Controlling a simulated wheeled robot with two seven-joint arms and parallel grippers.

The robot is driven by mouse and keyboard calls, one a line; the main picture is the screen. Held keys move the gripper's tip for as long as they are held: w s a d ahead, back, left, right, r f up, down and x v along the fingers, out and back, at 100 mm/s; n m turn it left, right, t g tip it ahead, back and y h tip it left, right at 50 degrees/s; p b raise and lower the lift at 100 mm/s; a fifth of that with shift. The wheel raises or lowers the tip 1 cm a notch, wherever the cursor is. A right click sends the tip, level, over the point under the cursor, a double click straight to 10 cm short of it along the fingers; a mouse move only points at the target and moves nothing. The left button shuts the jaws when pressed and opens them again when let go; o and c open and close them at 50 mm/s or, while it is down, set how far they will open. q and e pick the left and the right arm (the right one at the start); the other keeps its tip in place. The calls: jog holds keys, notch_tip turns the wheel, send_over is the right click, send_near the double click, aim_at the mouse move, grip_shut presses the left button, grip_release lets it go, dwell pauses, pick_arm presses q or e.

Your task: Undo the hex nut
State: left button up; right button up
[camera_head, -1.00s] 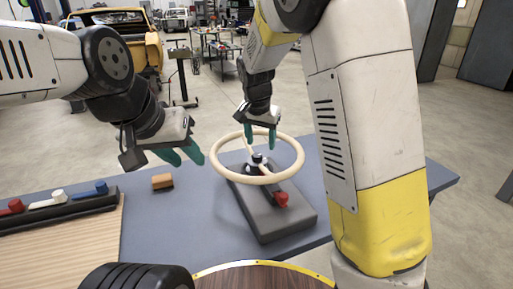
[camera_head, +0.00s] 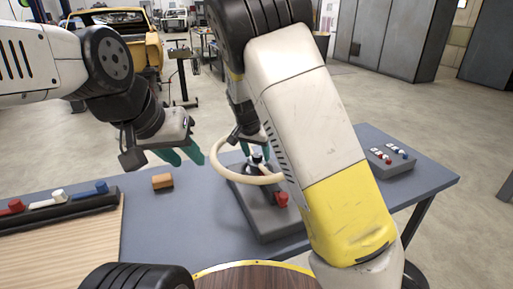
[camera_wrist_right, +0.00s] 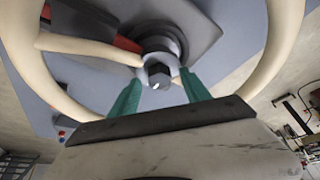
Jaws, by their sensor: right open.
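The hex nut (camera_wrist_right: 159,75) is a dark six-sided piece on the hub at the centre of the cream wheel (camera_wrist_right: 285,45). In the head view the wheel (camera_head: 222,165) stands on a dark grey block, partly hidden by my right arm; the nut (camera_head: 257,156) shows small at its hub. My right gripper (camera_wrist_right: 161,88) is open above the hub, with its teal fingertips on either side of the nut and no visible grip on it. My left gripper (camera_head: 183,153) is open and empty, left of the wheel above the table.
The grey block (camera_head: 262,222) carries a red knob (camera_head: 281,199). An orange-brown block (camera_head: 162,181) lies on the blue-grey table (camera_head: 175,225). A dark rack (camera_head: 60,210) with coloured handles is at left. A small grey panel (camera_head: 395,165) with coloured knobs sits at right.

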jog(key=shift+c, duration=0.4)
grip_shut()
jog(key=shift+n, duration=0.3)
jog(key=n, duration=0.1)
jog(key=n+y, duration=0.1)
jog(key=n, duration=0.1)
jog(key=shift+d+n+y, duration=0.25)
jog(key=shift+n+y, duration=0.15)
jog(key=n+y, duration=0.1)
jog(key=n, duration=0.2)
jog(key=n+y, duration=0.1)
jog(key=n, duration=0.2)
jog(key=shift+d+g, duration=0.15)
jog(key=shift+g, duration=0.15)
jog(key=n+y, duration=0.1)
jog(key=n, duration=0.2)
jog(key=n+g+y, duration=0.1)
jog(key=n, duration=0.1)
jog(key=shift+w+n, duration=0.1)
jog(key=shift+n, duration=0.3)
jog(key=n+g, duration=0.2)
jog(key=n, duration=0.3)
jog(key=shift+w+d, duration=0.1)
jog(key=shift+n, duration=0.4)
